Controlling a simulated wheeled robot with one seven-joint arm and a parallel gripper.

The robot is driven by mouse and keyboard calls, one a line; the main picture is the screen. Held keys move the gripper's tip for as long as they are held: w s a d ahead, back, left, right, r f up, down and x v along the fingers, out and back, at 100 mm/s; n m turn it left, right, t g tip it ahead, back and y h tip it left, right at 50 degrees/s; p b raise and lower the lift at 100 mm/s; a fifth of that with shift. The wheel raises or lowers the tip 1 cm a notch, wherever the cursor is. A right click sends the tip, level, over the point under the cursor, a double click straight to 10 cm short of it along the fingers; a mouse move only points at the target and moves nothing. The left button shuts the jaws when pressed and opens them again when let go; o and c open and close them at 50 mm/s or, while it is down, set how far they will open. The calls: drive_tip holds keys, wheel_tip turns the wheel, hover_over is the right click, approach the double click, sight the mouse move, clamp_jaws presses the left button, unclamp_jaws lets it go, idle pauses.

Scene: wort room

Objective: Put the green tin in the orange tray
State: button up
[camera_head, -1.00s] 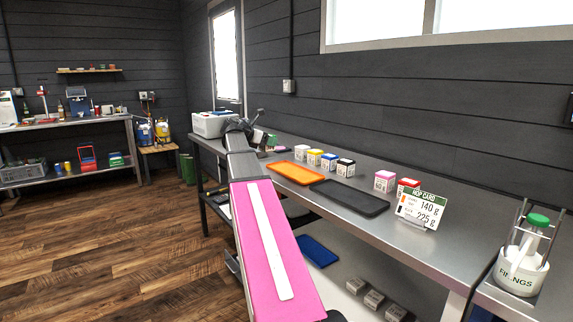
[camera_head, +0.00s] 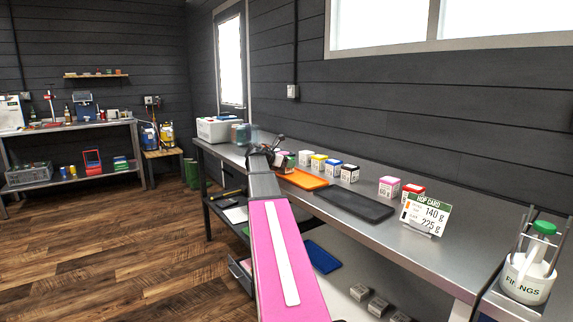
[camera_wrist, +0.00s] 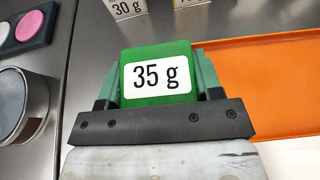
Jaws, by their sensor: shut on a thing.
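The green tin (camera_wrist: 156,53), with a white "35 g" label on its top, is held between the fingers of my gripper (camera_wrist: 158,82) in the wrist view. The orange tray (camera_wrist: 268,75) lies to the right of the tin there, and the tin appears just beside its left edge. In the head view my gripper (camera_head: 275,157) is by the left end of the orange tray (camera_head: 304,180) on the steel bench. My arm partly hides that end. The tin's height above the bench cannot be told.
A black tray (camera_head: 352,201) lies right of the orange one. Several small boxes, including a yellow-topped one (camera_head: 318,161), stand behind the trays. A round metal-rimmed container (camera_wrist: 28,105) and a dark slab with coloured discs (camera_wrist: 22,32) are left of my gripper. A hop card (camera_head: 427,213) stands farther right.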

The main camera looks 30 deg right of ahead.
drive_tip(key=shift+f, duration=0.15)
drive_tip(key=o, duration=1)
drive_tip(key=v, duration=1.2)
drive_tip(key=shift+a, duration=0.1)
drive_tip(key=s+a+f+m+y, duration=0.35)
drive_tip(key=a+f, duration=0.35)
drive_tip(key=f, duration=0.5)
drive_tip(key=s+a+f+m+y, duration=0.35)
drive_tip(key=a+f, duration=0.45)
drive_tip(key=f, duration=0.4)
drive_tip(key=s+a+f+m+y, duration=0.2)
drive_tip(key=s+a+f+m, duration=0.2)
drive_tip(key=s+a+f, duration=0.1)
drive_tip(key=s+a+f+m+y, duration=0.2)
drive_tip(key=s+a+f+m, duration=0.2)
drive_tip(key=s+a+f, duration=0.2)
drive_tip(key=s+a+f+m+g+y, duration=0.1)
drive_tip(key=s+a+f+m+y, duration=0.1)
drive_tip(key=s+a+f+m, duration=0.2)
drive_tip(key=shift+s+a+f, duration=0.5)
drive_tip(key=shift+a+f, duration=0.3)
drive_tip(key=shift+s+a+f, duration=0.5)
drive_tip(key=shift+a+f, duration=0.3)
drive_tip(key=shift+a, duration=0.05)
